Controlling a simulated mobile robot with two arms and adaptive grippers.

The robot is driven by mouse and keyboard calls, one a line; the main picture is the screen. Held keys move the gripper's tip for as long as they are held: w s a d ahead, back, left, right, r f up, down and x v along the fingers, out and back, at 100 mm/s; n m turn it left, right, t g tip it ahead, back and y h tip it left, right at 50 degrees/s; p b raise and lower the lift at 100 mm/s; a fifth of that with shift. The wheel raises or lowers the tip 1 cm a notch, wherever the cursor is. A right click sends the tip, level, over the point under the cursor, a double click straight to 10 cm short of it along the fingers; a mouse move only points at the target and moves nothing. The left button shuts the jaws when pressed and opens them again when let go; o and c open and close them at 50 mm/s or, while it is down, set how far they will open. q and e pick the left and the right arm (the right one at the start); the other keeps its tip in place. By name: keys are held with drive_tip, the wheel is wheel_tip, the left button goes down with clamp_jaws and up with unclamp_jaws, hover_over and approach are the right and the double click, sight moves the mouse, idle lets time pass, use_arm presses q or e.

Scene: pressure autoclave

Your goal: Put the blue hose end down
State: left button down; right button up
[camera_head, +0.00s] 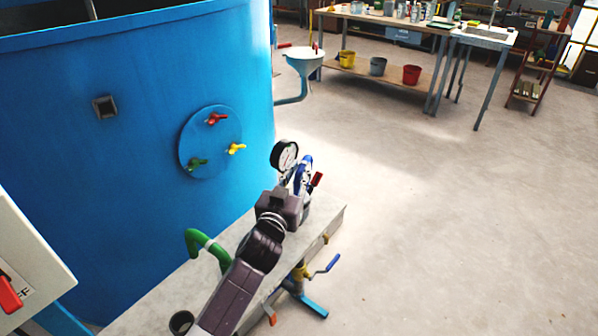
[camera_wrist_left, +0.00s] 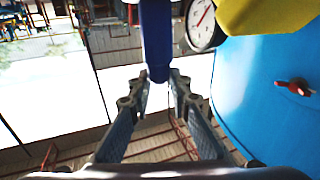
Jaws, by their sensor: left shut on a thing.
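My left gripper (camera_head: 300,192) reaches over the metal table (camera_head: 334,220) and is shut on the blue hose end (camera_head: 305,166). In the left wrist view the blue hose end (camera_wrist_left: 156,40) stands between the fingers of my left gripper (camera_wrist_left: 158,82). A white-faced pressure gauge (camera_head: 285,156) is right beside it, and the gauge (camera_wrist_left: 201,24) also shows in the wrist view. My arm hides what is under the gripper. My right gripper is in neither view.
A large blue tank (camera_head: 110,190) with a round plate (camera_head: 211,143) of red, yellow and green handles stands at the left. A green bent pipe (camera_head: 205,243) rises from the table. A blue lever (camera_head: 325,265) juts from the table's right side. The floor (camera_head: 450,220) at the right is clear.

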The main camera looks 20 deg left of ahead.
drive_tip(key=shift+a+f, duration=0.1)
use_arm(q)
drive_tip(key=shift+f, duration=0.1)
drive_tip(key=c, duration=1.8)
unclamp_jaws()
drive_tip(key=shift+o, duration=0.2)
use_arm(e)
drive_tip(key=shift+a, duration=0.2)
